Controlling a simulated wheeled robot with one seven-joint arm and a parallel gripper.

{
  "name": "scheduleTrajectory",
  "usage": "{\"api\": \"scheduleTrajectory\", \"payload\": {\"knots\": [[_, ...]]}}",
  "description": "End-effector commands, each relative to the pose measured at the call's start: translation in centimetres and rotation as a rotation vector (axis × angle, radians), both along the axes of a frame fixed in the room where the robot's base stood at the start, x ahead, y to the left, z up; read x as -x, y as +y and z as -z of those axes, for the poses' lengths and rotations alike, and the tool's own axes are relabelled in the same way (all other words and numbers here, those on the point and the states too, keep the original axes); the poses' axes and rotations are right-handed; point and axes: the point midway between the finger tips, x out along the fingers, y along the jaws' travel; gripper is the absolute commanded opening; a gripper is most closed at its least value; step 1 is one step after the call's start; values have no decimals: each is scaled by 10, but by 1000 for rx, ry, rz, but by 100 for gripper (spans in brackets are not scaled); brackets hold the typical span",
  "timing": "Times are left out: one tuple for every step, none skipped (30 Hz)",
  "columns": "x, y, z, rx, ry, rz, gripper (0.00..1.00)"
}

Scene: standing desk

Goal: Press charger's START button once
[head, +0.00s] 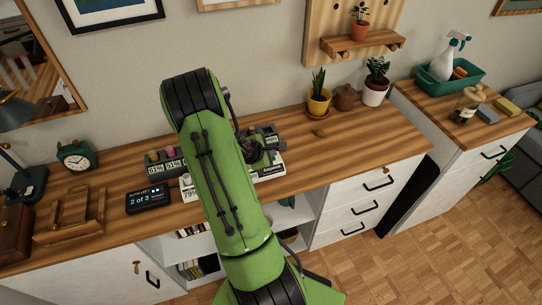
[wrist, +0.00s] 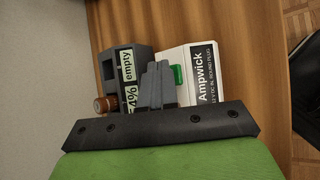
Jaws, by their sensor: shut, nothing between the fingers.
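The charger (wrist: 203,72), a white unit lettered "Ampwick", lies on the desk in the wrist view. A green button (wrist: 179,75) sits on its near left part; I cannot read any START lettering on it. My gripper (wrist: 158,70) is shut and empty, its grey fingertips just left of the green button in the picture. I cannot tell whether they touch anything.
A dark grey holder (wrist: 114,62) with a "4% empty" label and a copper-topped battery (wrist: 102,105) stands left of the charger. In the head view, a black "2 of 3" display (head: 148,199) is left of my arm.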

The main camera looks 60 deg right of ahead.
Motion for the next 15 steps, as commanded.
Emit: {"api": "scheduleTrajectory", "payload": {"knots": [[0,0,-6,0,0,0,0],[0,0,-8,0,0,0,0],[0,0,-11,0,0,0,0],[0,0,-12,0,0,0,0],[0,0,-14,0,0,0,0],[0,0,-15,0,0,0,0],[0,0,-15,0,0,0,0],[0,0,-15,0,0,0,0],[0,0,-14,0,0,0,0],[0,0,-14,0,0,0,0],[0,0,-14,0,0,0,0],[0,0,-14,0,0,0,0],[0,0,-14,0,0,0,0],[0,0,-14,0,0,0,0],[0,0,-15,0,0,0,0]]}}
